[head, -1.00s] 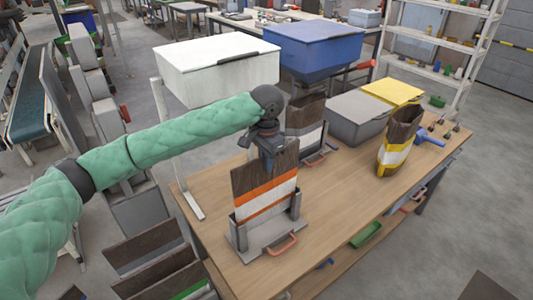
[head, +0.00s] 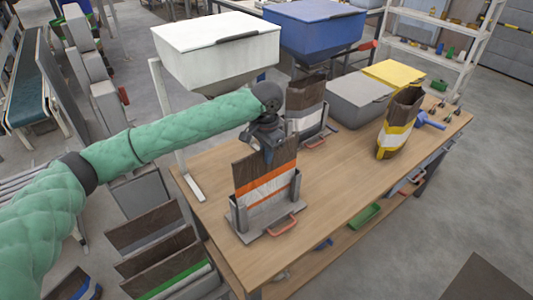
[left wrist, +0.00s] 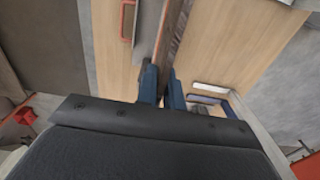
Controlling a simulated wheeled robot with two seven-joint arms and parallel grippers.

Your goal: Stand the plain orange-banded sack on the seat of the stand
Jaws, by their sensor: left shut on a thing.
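The orange-banded sack (head: 264,187), dark brown with an orange and white band, is upright at the stand (head: 268,222), between its two grey posts. The stand is grey with a red handle at the front, near the table's left end. I cannot tell whether the sack's bottom touches the seat. My left gripper (head: 270,152) is shut on the sack's top edge from above. In the left wrist view its blue fingers (left wrist: 161,95) pinch the thin sack, seen edge-on. My right gripper is not in view.
On the wooden table (head: 335,185), another sack stands in a second stand (head: 305,108) behind. A yellow-banded sack (head: 396,130) stands right, near a grey bin (head: 358,102). White (head: 215,50) and blue (head: 315,30) hoppers are behind. More sacks (head: 150,240) stand lower left.

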